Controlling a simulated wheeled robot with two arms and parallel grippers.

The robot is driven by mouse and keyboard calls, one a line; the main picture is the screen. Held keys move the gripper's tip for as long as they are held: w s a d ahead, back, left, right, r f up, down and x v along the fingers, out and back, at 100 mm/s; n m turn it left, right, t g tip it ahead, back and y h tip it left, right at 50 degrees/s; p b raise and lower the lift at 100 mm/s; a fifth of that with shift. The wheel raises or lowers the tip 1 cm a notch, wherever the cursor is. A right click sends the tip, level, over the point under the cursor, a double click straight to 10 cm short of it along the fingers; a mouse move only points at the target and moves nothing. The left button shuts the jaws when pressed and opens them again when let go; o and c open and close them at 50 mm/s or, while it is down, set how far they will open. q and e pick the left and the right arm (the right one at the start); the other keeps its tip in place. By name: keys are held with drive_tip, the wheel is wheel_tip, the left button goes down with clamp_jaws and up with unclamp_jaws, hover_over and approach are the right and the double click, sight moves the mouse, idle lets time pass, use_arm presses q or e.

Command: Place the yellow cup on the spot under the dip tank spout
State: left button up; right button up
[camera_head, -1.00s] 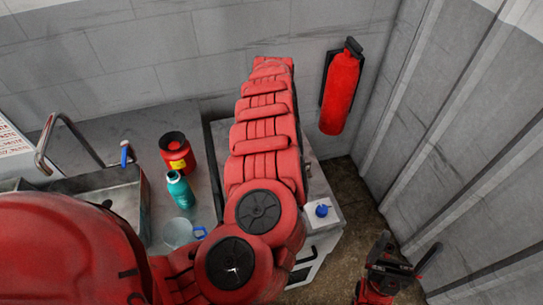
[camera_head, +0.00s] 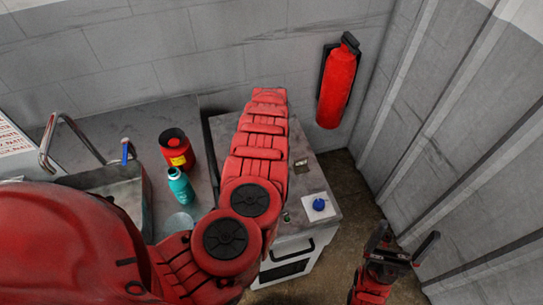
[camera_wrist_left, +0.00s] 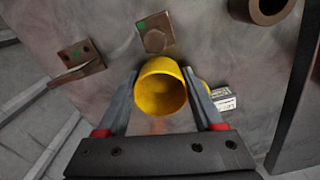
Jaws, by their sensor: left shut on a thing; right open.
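The yellow cup (camera_wrist_left: 160,92) shows in the left wrist view, between the two fingers of my left gripper (camera_wrist_left: 165,88), which is shut on it. The cup's open mouth faces the camera. In the head view my left arm hides the cup and the left gripper. My right gripper (camera_head: 402,246) is at the lower right of the head view, open and empty, above the floor. A curved metal pipe (camera_head: 46,142) rises over a grey metal tank (camera_head: 140,176) at the left. I cannot make out the spot under a spout.
A red container (camera_head: 177,152), a teal bottle (camera_head: 181,188) and a clear vessel (camera_head: 178,224) stand on the grey counter. A cabinet with a blue knob (camera_head: 319,204) is right of my left arm. The wrist view shows rusty brackets (camera_wrist_left: 82,58) and a small labelled box (camera_wrist_left: 223,99).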

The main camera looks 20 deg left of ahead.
use_arm(q)
drive_tip(key=shift+f, duration=0.1)
drive_tip(key=o, duration=1.5)
